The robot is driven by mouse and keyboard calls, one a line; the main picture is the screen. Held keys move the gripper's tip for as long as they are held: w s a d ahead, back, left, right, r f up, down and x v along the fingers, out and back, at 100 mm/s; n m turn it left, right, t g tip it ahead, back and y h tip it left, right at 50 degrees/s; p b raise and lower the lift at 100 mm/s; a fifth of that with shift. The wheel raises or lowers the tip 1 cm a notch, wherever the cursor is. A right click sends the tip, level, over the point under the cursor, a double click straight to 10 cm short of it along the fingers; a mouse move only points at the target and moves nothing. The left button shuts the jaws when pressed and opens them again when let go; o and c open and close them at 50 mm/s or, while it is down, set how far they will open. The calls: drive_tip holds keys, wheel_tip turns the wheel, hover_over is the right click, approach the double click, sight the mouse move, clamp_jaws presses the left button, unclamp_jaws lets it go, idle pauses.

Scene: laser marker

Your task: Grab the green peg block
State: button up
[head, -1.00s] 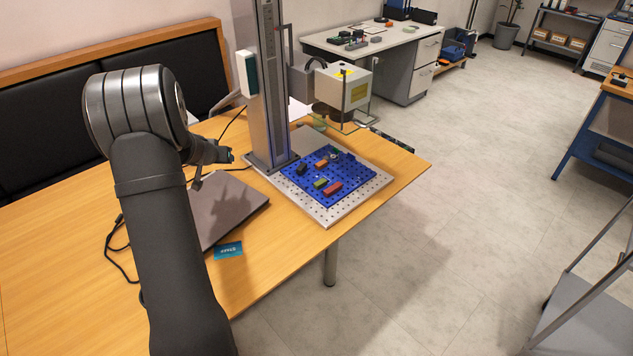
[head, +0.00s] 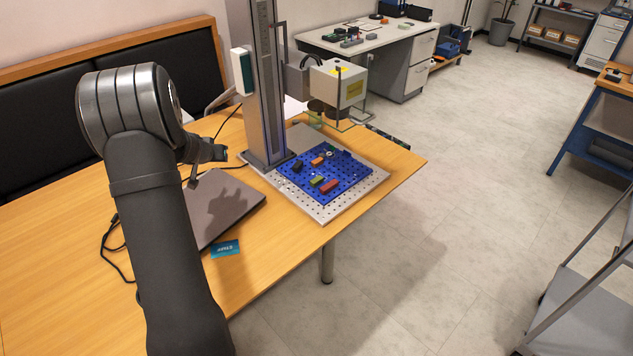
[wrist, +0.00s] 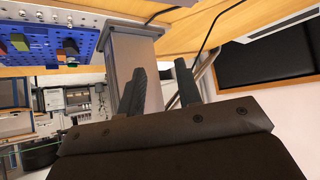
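The green peg block (head: 316,181) is small and lies on the blue pegboard (head: 345,186), beside a red block. In the wrist view the blue pegboard (wrist: 75,14) shows at the upper left, upside down, with a yellow-green piece (wrist: 19,41) on it that may be the green block. My gripper (head: 222,151) is above the table, left of the machine column and apart from the blocks. In the wrist view its two fingers (wrist: 160,85) stand apart with nothing between them.
The marker's column (head: 261,90) stands between my gripper and the board, with the laser head (head: 340,84) overhanging it. Red (head: 329,186), orange (head: 317,161) and dark (head: 297,165) blocks share the board. A laptop (head: 222,205) and blue card (head: 226,249) lie on the table.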

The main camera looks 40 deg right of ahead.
drive_tip(key=m+g+h, duration=0.6)
drive_tip(key=m+g, duration=0.1)
drive_tip(key=m, duration=0.2)
approach(316, 180)
drive_tip(key=d, duration=0.3)
drive_tip(key=shift+s+d+f+y, duration=0.2)
drive_tip(key=shift+d+y, duration=0.1)
drive_tip(key=shift+d, duration=0.1)
drive_tip(key=shift+w+a+f+x, duration=0.1)
drive_tip(key=shift+f+x, duration=0.05)
drive_tip(key=shift+x, duration=0.75)
drive_tip(key=shift+w+a+f+x, duration=0.1)
drive_tip(key=shift+x, duration=0.8)
drive_tip(key=shift+w+f+x, duration=0.1)
drive_tip(key=shift+f+x, duration=0.05)
drive_tip(key=shift+x, duration=0.75)
clamp_jaws()
